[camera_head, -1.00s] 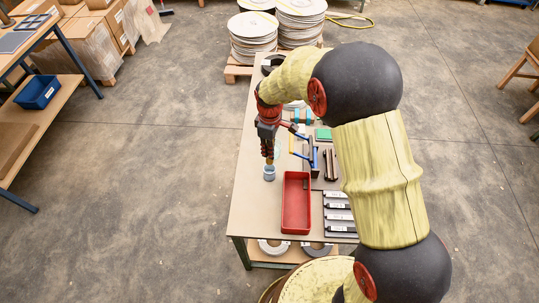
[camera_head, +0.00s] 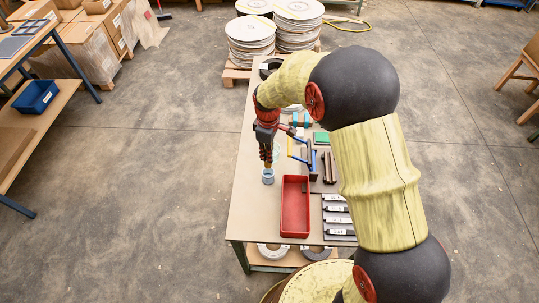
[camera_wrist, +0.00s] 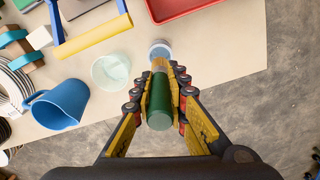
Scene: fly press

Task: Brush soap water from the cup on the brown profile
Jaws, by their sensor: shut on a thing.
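My gripper (camera_wrist: 158,112) is shut on the green handle of a brush (camera_wrist: 159,104). The brush points down, with its far end at a small blue-grey cup (camera_wrist: 160,44). In the head view, the same cup (camera_head: 268,178) stands on the table directly below my gripper (camera_head: 267,160). The brush tip overlaps the cup's mouth; I cannot tell how deep it is or whether it touches liquid. A brown profile (camera_head: 329,167) lies right of the cup, beyond the blue-handled frame. It is not clearly visible in the wrist view.
A red tray (camera_head: 295,206) lies right of the cup. A clear glass (camera_wrist: 111,70), a blue jug (camera_wrist: 59,104) and a yellow-and-blue frame (camera_wrist: 92,38) are near the brush. Labelled black pieces (camera_head: 338,221) lie at the right. The table's left strip is bare.

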